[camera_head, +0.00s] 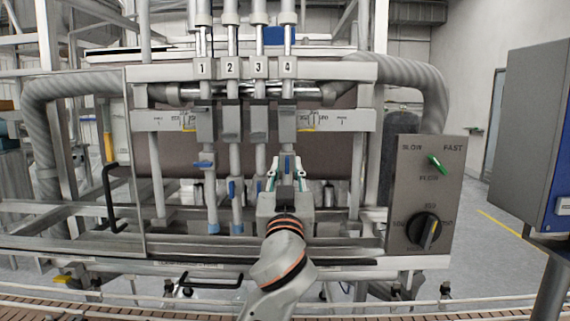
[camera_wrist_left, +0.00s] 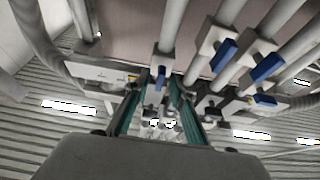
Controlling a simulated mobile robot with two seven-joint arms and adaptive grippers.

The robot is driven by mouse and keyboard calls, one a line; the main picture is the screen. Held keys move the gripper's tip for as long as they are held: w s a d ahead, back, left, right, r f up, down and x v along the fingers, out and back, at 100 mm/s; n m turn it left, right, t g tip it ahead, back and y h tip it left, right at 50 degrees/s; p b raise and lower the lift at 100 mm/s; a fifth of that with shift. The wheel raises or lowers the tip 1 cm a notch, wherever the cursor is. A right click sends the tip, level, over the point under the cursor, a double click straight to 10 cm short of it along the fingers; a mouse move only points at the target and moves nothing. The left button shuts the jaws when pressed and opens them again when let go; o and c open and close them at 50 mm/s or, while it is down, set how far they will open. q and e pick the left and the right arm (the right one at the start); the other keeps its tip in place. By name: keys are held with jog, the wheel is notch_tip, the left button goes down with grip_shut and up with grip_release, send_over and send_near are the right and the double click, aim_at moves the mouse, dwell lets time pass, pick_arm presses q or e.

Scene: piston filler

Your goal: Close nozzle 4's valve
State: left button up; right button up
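Nozzle 4 (camera_head: 288,78) is the rightmost of the numbered vertical nozzles in the head view. My left gripper (camera_head: 287,168) is in front of its lower part and hides much of it. In the left wrist view, the two teal fingers of the left gripper (camera_wrist_left: 158,98) stand apart. A small blue valve handle (camera_wrist_left: 160,82) on a nozzle shows between and just beyond the fingertips. It appears to point along the pipe; I cannot tell if a finger touches it. My right gripper is in neither view.
Nozzle 1's blue handle (camera_head: 204,164) lies crosswise, and nozzle 2's blue handle (camera_head: 232,189) hangs upright. A control panel (camera_head: 426,190) with a green switch and black dial stands at right. A grey-blue cabinet (camera_head: 528,135) is farther right. A conveyor (camera_head: 130,306) runs along the front.

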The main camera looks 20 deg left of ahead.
pick_arm(q)
jog(key=shift+w+r, duration=0.1)
jog(key=shift+w, duration=0.05)
grip_shut()
jog(key=shift+m, duration=0.5)
jog(key=m+h, duration=0.2)
jog(key=m, duration=0.2)
jog(key=shift+a+t+h, duration=0.1)
jog(key=shift+t+h, duration=0.2)
jog(key=m+h, duration=0.1)
jog(key=m, duration=0.2)
jog(key=m+h, duration=0.2)
jog(key=m, duration=0.1)
jog(key=shift+r+g, duration=0.1)
jog(key=shift+g, duration=0.3)
jog(key=m+h, duration=0.1)
jog(key=m, duration=0.2)
jog(key=m+g+h, duration=0.1)
jog(key=m, duration=0.3)
jog(key=shift+a+r+g, duration=0.1)
jog(key=shift+g, duration=0.2)
jog(key=shift+m+g, duration=0.9)
jog(key=shift+m, duration=1.3)
